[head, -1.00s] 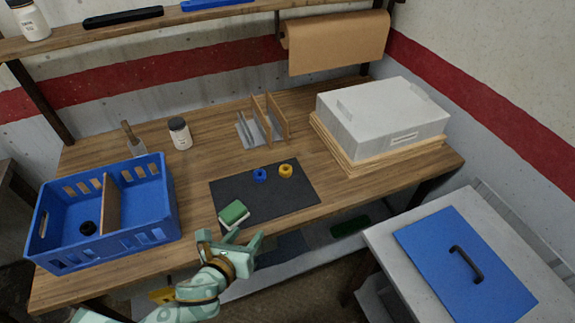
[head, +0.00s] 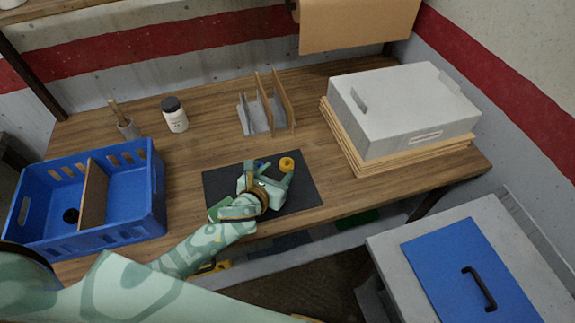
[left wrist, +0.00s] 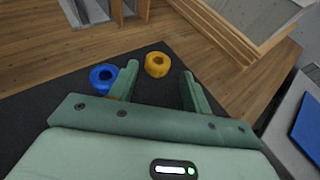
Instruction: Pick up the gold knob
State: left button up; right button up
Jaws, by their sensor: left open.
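The gold knob (head: 286,164) is a small ring-like piece on the dark mat (head: 309,190). In the left wrist view the gold knob (left wrist: 157,64) shows a round top with a dark recess, just beyond and between my fingertips. My left gripper (head: 270,174) is open and empty over the mat, on the near side of the knob; its two fingers also show in the left wrist view (left wrist: 160,82). A similar blue knob (left wrist: 103,78) sits by the left finger, outside the jaws. In the head view it is mostly hidden by the gripper. My right gripper is not in view.
A blue crate (head: 152,205) stands at left, an upright divider rack (head: 263,112) behind the mat, and a grey box (head: 400,112) on boards at right. Wood right of the mat is clear.

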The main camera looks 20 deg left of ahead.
aim_at(285, 167)
pick_arm(q)
jog(key=shift+w+d+f, duration=0.1)
jog(key=shift+w+f, duration=0.25)
jog(key=shift+w, duration=0.3)
jog(key=b+x, duration=0.1)
jog(key=x, duration=0.1)
jog(key=f+b+x, duration=0.1)
jog(key=x, duration=0.2)
jog(key=shift+s, duration=0.25)
jog(key=shift+r, duration=0.1)
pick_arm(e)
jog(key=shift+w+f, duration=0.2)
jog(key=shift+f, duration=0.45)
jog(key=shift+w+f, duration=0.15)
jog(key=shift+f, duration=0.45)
pick_arm(q)
jog(key=c, duration=0.8)
